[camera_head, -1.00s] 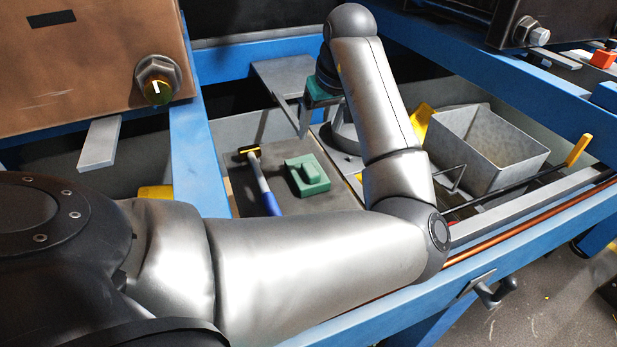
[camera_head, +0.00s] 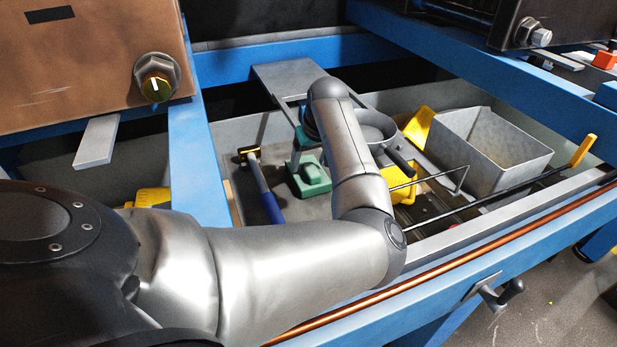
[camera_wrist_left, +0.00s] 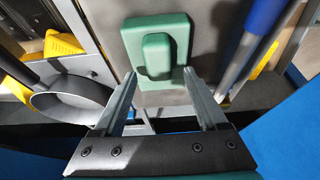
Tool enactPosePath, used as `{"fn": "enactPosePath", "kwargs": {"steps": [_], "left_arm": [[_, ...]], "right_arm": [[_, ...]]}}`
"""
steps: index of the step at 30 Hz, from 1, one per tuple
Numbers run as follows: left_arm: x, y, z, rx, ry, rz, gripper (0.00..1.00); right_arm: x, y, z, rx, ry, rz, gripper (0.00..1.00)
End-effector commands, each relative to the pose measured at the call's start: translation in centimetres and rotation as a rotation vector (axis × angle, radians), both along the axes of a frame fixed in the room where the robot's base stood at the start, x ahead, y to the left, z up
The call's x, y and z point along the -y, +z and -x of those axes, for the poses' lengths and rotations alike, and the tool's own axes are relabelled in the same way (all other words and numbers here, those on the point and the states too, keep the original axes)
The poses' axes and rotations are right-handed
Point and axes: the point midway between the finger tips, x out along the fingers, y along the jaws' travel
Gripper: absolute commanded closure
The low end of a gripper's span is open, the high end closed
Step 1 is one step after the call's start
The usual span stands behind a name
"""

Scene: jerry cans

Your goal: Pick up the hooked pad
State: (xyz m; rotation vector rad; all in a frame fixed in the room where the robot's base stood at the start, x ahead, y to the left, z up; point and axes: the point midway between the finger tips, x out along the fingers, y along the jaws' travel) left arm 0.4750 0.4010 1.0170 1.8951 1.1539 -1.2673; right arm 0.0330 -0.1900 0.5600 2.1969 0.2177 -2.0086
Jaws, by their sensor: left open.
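The hooked pad looks like a green plate with a raised green block on it (camera_head: 314,181). It lies on the grey bottom of the long tray, partly hidden by my left arm in the head view. In the left wrist view the pad (camera_wrist_left: 178,28) is at top centre. My left gripper (camera_wrist_left: 160,78) is open, its two fingers pointing at the pad's near edge, one on each side. Nothing is between the fingers, and I cannot tell whether they touch the pad. In the head view the gripper is mostly hidden behind my forearm. My right gripper is not in view.
A blue-handled tool (camera_head: 262,187) lies close left of the pad. A round grey pan (camera_head: 374,124), yellow pieces (camera_head: 418,126) and a grey metal bin (camera_head: 488,150) are to the right. Blue frame beams (camera_head: 193,150) border the tray.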

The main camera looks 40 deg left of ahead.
Motion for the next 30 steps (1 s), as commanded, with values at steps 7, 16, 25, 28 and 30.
{"fn": "enactPosePath", "kwargs": {"steps": [7, 16, 25, 28, 30], "left_arm": [[-0.29, -0.92, -0.19, 0.002, -0.001, 0.001, 0.25], [-0.28, -0.88, -0.16, 0.001, 0.000, 0.000, 0.49], [-0.28, -0.87, -0.15, 0.001, 0.000, 0.000, 0.82], [-0.28, -0.87, -0.15, 0.001, 0.000, 0.000, 0.94], [-0.28, -0.87, -0.15, 0.001, 0.000, 0.000, 1.00]], "right_arm": [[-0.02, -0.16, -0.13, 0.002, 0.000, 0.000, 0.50], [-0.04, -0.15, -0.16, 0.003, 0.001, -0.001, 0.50], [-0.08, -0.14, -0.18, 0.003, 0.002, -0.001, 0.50], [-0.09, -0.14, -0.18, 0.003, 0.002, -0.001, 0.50], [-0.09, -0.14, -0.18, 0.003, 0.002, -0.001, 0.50]]}}
